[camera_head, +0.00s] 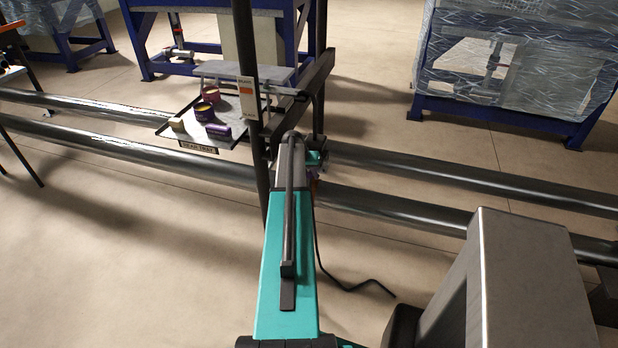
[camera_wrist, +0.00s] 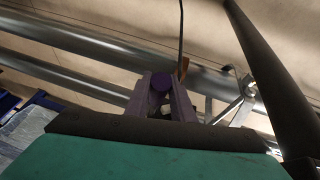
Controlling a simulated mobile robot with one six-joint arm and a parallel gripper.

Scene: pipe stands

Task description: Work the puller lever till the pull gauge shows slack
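In the wrist view, the two grey-purple fingers of my gripper (camera_wrist: 160,98) stand on either side of a dark purple round end (camera_wrist: 160,82). It may be the grip of the puller lever, but I cannot tell for sure. No clear gap shows between it and the fingers, and whether they press on it is too dark to tell. A thin dark rod or cable (camera_wrist: 180,35) and a small orange piece (camera_wrist: 183,68) show just beyond. In the head view, my arm hides most of the gripper beside the dark post. I cannot make out the pull gauge or its reading.
A dark upright post (camera_head: 242,50) with a white and orange tag (camera_head: 248,98) stands left of my arm. A tray (camera_head: 172,133) there holds tins, a purple cylinder and a block. Long dark pipes (camera_head: 120,148) cross the floor. Wrapped blue-framed racks (camera_head: 515,65) stand behind.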

